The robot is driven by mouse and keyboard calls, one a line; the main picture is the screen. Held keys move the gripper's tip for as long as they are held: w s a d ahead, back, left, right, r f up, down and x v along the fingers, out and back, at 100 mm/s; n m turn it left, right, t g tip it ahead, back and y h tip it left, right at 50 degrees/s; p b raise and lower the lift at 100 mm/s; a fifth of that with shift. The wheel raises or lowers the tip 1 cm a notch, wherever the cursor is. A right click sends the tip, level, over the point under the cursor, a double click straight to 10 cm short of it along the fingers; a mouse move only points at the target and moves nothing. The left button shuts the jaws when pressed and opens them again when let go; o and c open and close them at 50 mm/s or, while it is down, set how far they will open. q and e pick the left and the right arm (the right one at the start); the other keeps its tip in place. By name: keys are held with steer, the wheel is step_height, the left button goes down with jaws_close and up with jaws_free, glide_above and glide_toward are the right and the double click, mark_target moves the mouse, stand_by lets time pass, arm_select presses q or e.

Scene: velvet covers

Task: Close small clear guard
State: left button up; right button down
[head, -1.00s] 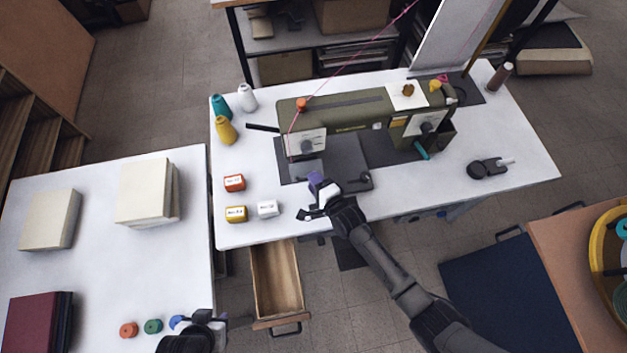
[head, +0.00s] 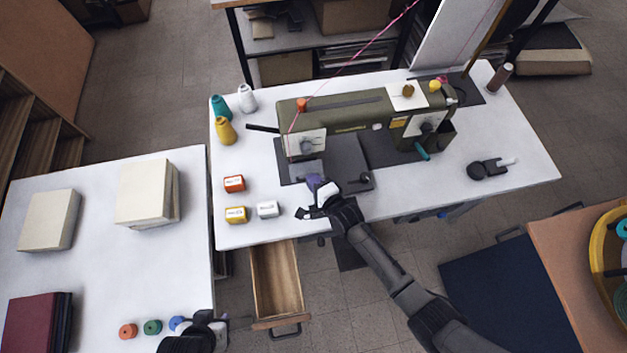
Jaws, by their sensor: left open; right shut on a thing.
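The olive sewing machine (head: 360,112) stands on the white table. The small clear guard is hard to make out; a pale, see-through-looking plate (head: 308,170) shows low at the needle end. A small purple piece (head: 314,181) sits just in front of that plate, at the tip of my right gripper (head: 315,199). My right gripper is shut on this purple piece, over the front edge of the machine bed; whether the piece joins the guard I cannot tell. My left gripper (head: 208,322) is open at the bottom, beside the left table's front edge, near a blue spool (head: 177,323).
Small red, yellow and white boxes (head: 267,209) lie left of my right gripper. Thread cones (head: 225,130) stand at the back left. An open wooden drawer (head: 276,278) juts out below the table. A black clamp-like object (head: 487,169) lies on the right.

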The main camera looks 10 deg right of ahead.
steer(key=shift+w+f+n+t+y+b, duration=0.1)
steer(key=shift+f+n+t+y+b, duration=0.25)
steer(key=shift+f+t+b, duration=1.55)
steer(key=r+g+b, duration=0.1)
steer(key=r+b, duration=0.1)
steer(key=shift+b, duration=0.35)
steer(key=shift+n, duration=0.25)
steer(key=c, duration=1.2)
jaws_free()
steer(key=shift+s+d, duration=0.15)
steer(key=shift+s, duration=0.1)
steer(key=p+v, duration=0.1)
steer(key=v, duration=1.2)
